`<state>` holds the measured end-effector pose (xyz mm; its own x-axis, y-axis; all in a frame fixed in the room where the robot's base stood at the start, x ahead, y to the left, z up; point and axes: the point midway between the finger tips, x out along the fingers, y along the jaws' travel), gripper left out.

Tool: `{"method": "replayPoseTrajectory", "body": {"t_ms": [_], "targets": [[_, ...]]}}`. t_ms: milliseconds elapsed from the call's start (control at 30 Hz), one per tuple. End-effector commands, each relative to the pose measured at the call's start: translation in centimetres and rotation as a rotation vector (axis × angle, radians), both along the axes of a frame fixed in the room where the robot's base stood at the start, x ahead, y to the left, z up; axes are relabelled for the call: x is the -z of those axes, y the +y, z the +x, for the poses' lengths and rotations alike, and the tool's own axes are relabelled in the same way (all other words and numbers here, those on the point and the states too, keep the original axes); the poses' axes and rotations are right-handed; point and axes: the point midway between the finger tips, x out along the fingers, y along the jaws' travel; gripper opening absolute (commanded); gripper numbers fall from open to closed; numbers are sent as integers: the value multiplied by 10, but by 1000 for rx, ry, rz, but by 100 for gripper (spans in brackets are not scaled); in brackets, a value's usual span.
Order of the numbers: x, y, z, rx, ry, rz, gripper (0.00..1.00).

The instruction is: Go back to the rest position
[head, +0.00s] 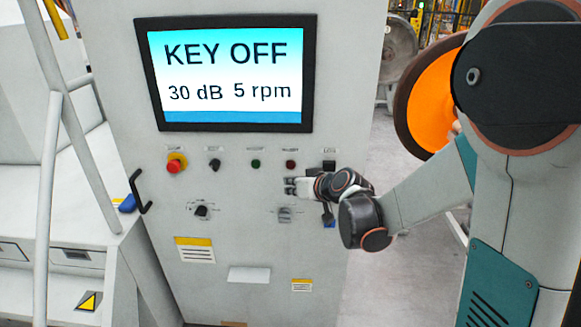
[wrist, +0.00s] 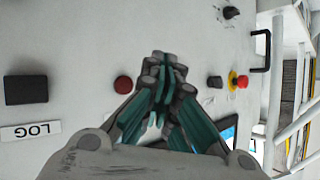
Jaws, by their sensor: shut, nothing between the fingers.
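My gripper (head: 291,187) is shut and empty in front of the grey control cabinet (head: 228,275), just below the red button (head: 291,164). In the wrist view its fingertips (wrist: 163,66) meet in front of the panel face, beside the red button (wrist: 123,85). I cannot tell whether they touch the panel. My arm reaches in from the right in the head view. The screen (head: 227,75) reads KEY OFF, 30 dB and 5 rpm.
The panel also carries a red emergency stop (head: 176,163), a green button (head: 255,164) and black knobs (head: 202,211). A black handle (head: 140,192) and grey rails stand left. An orange wheel disc (head: 430,98) is behind my arm.

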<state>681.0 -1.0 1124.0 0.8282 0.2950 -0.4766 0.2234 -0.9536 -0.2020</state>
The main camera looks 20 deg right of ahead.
Motion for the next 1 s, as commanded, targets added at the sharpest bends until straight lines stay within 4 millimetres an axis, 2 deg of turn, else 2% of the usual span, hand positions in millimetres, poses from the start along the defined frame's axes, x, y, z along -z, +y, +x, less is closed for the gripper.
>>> {"method": "replayPoseTrajectory", "body": {"t_ms": [367,533,667,1000], "targets": [[0,0,0,0,0,0,0],[-7,5,-12,-4,21,-8,0],[-18,13,-39,-4,67,-25,0],[-37,25,-133,24,209,-93,0]]}}
